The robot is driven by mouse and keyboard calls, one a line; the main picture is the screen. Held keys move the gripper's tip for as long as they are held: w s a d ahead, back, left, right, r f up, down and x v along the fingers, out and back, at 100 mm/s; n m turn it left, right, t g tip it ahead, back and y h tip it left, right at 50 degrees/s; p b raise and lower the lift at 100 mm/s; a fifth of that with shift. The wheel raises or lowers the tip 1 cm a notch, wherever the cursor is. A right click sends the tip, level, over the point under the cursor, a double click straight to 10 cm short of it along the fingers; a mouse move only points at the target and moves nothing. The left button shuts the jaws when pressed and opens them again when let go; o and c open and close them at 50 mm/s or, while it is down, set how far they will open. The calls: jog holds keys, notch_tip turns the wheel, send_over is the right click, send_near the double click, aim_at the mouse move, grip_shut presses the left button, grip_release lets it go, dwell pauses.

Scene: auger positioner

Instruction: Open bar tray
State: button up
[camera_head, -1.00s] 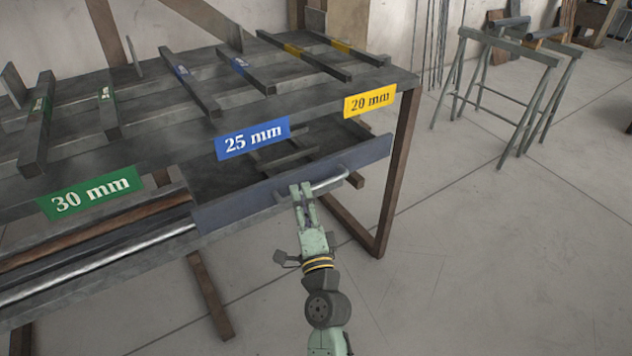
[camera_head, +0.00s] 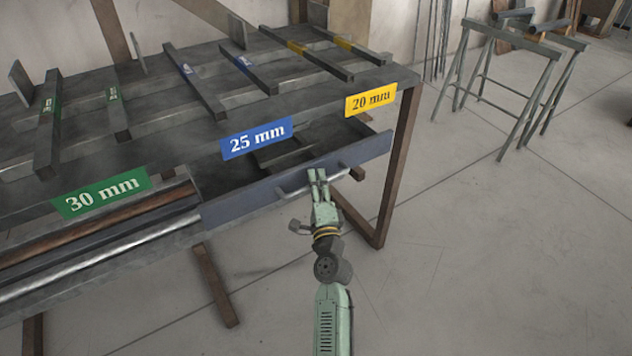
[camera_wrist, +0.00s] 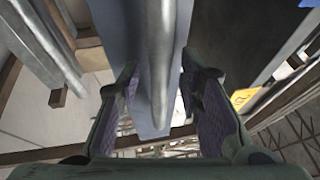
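The bar tray has a blue-grey front panel (camera_head: 240,200) below the rack's top, under the blue and yellow labels. Its dark inside shows behind the panel; how far it is pulled out I cannot tell. A grey bar handle (camera_head: 338,174) runs along the panel. In the wrist view, the handle (camera_wrist: 160,55) runs between the two open fingers of my gripper (camera_wrist: 162,110), with visible gaps on both sides. The panel (camera_wrist: 128,35) shows behind it.
The rack's top (camera_head: 150,130) holds several cross bars. Green (camera_head: 100,193), blue (camera_head: 257,138) and yellow (camera_head: 371,99) size labels hang on its edge. Long bars (camera_head: 100,255) lie at left. A brown leg (camera_head: 398,165) stands at right. Trestles (camera_head: 510,75) stand farther back; the floor right is clear.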

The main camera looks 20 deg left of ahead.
grip_shut()
dwell(0.5)
dwell(0.4)
